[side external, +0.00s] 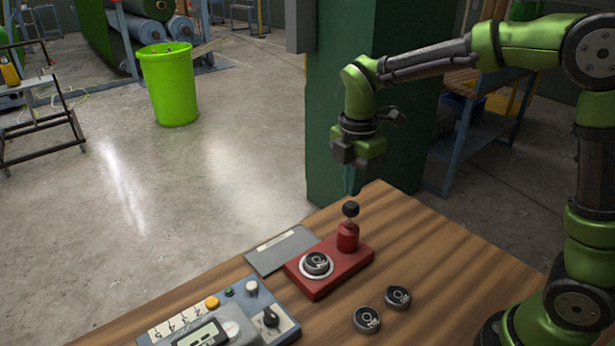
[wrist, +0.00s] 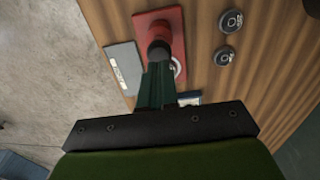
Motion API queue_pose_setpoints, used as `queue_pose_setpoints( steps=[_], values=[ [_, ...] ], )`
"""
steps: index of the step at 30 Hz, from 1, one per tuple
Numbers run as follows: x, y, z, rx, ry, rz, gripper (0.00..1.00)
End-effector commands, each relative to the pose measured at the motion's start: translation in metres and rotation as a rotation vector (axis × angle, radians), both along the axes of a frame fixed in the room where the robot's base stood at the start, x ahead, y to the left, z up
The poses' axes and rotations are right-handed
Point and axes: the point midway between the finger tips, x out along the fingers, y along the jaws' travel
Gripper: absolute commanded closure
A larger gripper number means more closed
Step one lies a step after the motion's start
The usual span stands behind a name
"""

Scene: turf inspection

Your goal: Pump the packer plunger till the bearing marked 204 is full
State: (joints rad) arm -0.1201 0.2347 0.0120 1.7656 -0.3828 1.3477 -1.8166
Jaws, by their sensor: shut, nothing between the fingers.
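The packer is a red base (side external: 330,268) on the wooden table, with an upright plunger (side external: 347,236) topped by a black knob (side external: 350,208). A dark bearing (side external: 316,264) sits in the packer's round seat; in the wrist view my fingers partly cover it. Two loose bearings, one (side external: 397,297) farther back and one (side external: 367,320) nearer, lie on the wood to the right. Their markings are too small to read, so I cannot tell which is 204. My gripper (side external: 352,190) is shut and empty, pointing down just above the knob. In the wrist view its fingertips (wrist: 158,66) overlap the knob's lower edge.
A grey plate (side external: 280,250) with a label lies left of the packer. A control box (side external: 222,318) with buttons, a knob and a display stands at the table's front. A green pillar (side external: 345,120) rises behind the table. Bare wood lies right of the loose bearings.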

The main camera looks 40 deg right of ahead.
Motion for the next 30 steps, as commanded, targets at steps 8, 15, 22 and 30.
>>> queue_pose_setpoints(
  steps=[8, 15, 22, 30],
  values=[
    [0.000, 0.000, -0.025, 0.000, 0.000, 0.001, 1.00],
    [0.000, 0.000, -0.026, 0.000, -0.001, 0.001, 1.00],
    [0.000, 0.000, -0.036, -0.001, 0.003, 0.001, 1.00],
    [-0.001, 0.001, -0.049, 0.000, 0.003, 0.002, 1.00]
  ],
)
